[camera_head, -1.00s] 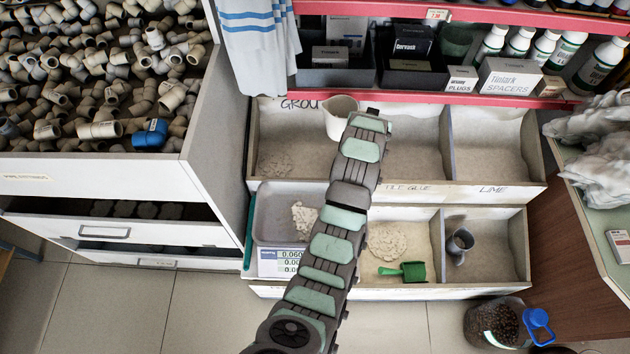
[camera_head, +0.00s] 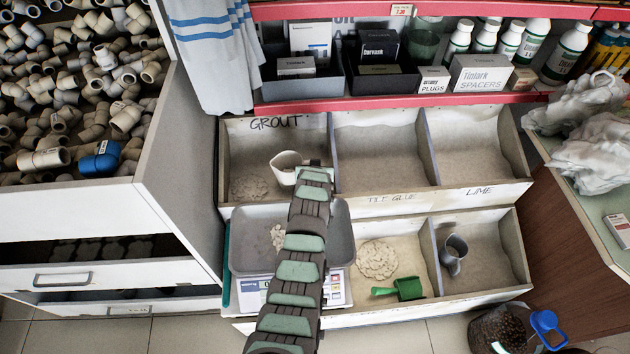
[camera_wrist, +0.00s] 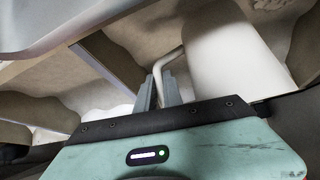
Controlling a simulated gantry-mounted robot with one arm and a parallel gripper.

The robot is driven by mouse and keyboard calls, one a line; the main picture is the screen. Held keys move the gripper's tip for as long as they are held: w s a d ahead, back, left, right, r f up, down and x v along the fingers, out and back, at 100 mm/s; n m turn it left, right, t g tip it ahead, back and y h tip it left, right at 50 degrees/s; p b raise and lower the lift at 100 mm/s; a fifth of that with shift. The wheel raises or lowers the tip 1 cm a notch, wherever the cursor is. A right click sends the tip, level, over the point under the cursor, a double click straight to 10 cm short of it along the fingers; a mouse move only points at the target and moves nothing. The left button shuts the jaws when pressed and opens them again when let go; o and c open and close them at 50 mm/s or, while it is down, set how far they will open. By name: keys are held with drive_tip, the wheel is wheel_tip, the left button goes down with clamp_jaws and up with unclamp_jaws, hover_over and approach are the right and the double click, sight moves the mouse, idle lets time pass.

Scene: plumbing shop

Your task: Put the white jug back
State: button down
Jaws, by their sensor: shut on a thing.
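The white jug (camera_head: 284,172) appears in front of the grout bin (camera_head: 248,150), towards its right side. Its open mouth faces up; I cannot tell whether it touches the bin floor. In the wrist view the jug (camera_wrist: 232,62) is a large white cylinder at right of centre, with its thin handle reaching down to the fingers. My gripper (camera_wrist: 161,95) is shut on that handle. In the head view my arm hides the fingers and part of the jug.
The tile glue bin (camera_head: 380,150) and lime bin (camera_head: 470,145) lie to the right. Below, a scale tray (camera_head: 340,235) holds pale lumps, partly behind my arm. A red shelf (camera_head: 440,98) runs above.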

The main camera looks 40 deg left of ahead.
drive_tip(key=shift+f+b, duration=0.75)
drive_tip(key=shift+f, duration=1.6)
drive_tip(key=shift+f, duration=0.2)
drive_tip(key=c, duration=1.5)
unclamp_jaws()
drive_tip(key=shift+r, duration=0.1)
drive_tip(key=shift+s+d+r+p, duration=0.25)
drive_tip(key=shift+r+p, duration=0.15)
drive_tip(key=shift+r, duration=0.15)
drive_tip(key=p+v, duration=0.3)
drive_tip(key=v, duration=0.7)
drive_tip(key=shift+s, duration=0.1)
drive_tip(key=shift+s+d+r+p, duration=0.15)
drive_tip(key=shift+s+d+p, duration=0.1)
drive_tip(key=shift+p, duration=0.1)
